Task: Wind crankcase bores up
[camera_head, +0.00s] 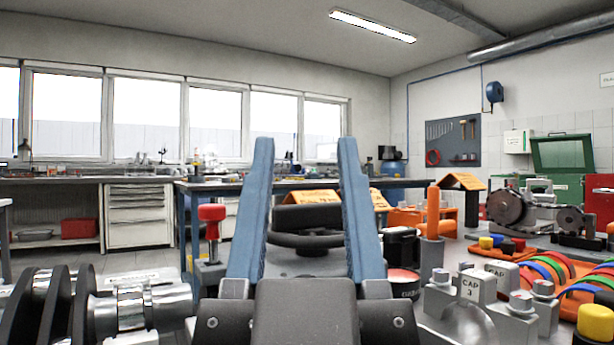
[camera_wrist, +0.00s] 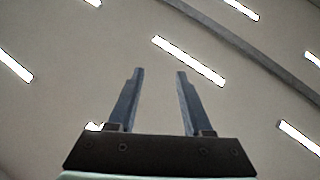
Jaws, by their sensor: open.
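My gripper (camera_head: 305,142) stands upright in the middle of the head view, its two blue fingers apart and nothing between them. It also shows in the wrist view (camera_wrist: 160,74), pointing at the ceiling. A black handwheel (camera_head: 308,241) shows between the fingers, beyond them; its sides are partly hidden by my gripper. A grey surface lies under the wheel. I cannot make out a crankcase for certain or tell which way its bores face.
A crankshaft (camera_head: 130,303) lies close at the left, with a red-knobbed post (camera_head: 211,221) behind it. Grey bearing caps (camera_head: 471,287) and an orange-handled tool (camera_head: 433,213) stand close at the right. Workbenches (camera_head: 137,213) line the back wall. The air above is free.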

